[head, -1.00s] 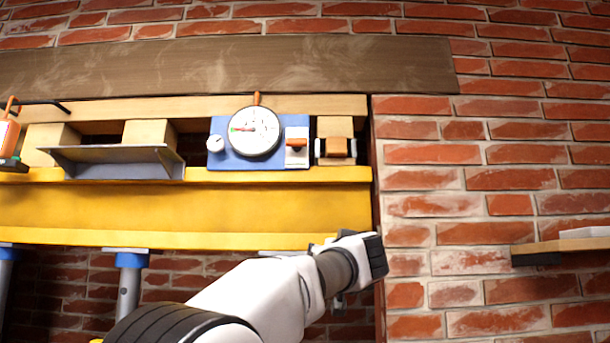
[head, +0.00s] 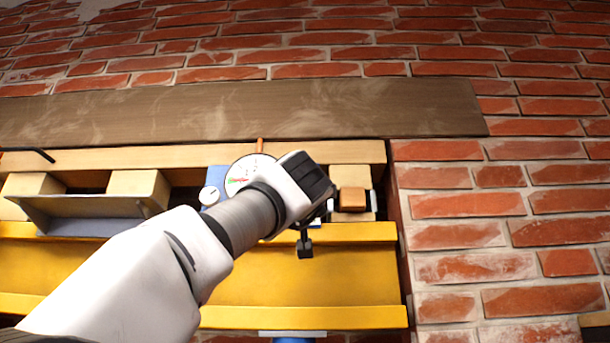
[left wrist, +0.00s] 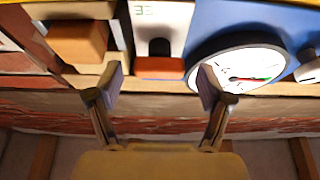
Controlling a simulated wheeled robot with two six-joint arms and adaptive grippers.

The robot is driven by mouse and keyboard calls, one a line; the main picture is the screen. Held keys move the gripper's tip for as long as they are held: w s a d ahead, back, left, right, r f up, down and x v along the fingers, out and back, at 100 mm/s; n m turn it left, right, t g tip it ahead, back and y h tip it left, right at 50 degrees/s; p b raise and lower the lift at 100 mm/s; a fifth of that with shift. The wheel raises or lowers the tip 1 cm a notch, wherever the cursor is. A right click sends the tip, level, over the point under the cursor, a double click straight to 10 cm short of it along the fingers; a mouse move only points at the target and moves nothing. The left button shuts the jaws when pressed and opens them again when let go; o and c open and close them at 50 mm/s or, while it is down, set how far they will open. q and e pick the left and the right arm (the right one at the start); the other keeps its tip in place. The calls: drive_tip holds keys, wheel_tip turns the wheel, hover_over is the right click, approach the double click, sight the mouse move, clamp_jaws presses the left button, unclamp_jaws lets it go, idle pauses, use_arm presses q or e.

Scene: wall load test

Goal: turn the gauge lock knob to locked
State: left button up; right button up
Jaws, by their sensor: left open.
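The blue gauge panel (left wrist: 225,20) carries a round white dial (head: 240,172) with a red and green face. A small white round knob (head: 210,195) sits left of the dial in the head view. A white plate (left wrist: 160,25) with green marks and an orange-red handle (left wrist: 159,68) is beside the dial in the left wrist view; my arm hides it in the head view. I cannot tell by label which is the lock knob. My left gripper (left wrist: 160,82) is open and empty, its fingers either side of the orange-red handle, apart from it. My right gripper is not in view.
The panel stands on a yellow beam (head: 330,275). An orange-brown block (head: 353,199) in a bracket is just right of my gripper. A grey angled shelf (head: 95,207) is at left. A wooden plank (head: 250,110) runs above, with brick wall at right.

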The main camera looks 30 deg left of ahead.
use_arm(q)
drive_tip(key=shift+w+a, duration=0.6)
drive_tip(key=shift+w, duration=0.15)
drive_tip(key=shift+s+d+r, duration=0.1)
drive_tip(key=shift+s+d, duration=0.3)
drive_tip(key=shift+d, duration=0.05)
drive_tip(key=shift+s+d, duration=0.1)
drive_tip(key=shift+d, duration=0.1)
drive_tip(key=c, duration=0.5)
drive_tip(key=shift+a, duration=0.15)
drive_tip(key=c, duration=0.7)
drive_tip(key=shift+o, duration=0.2)
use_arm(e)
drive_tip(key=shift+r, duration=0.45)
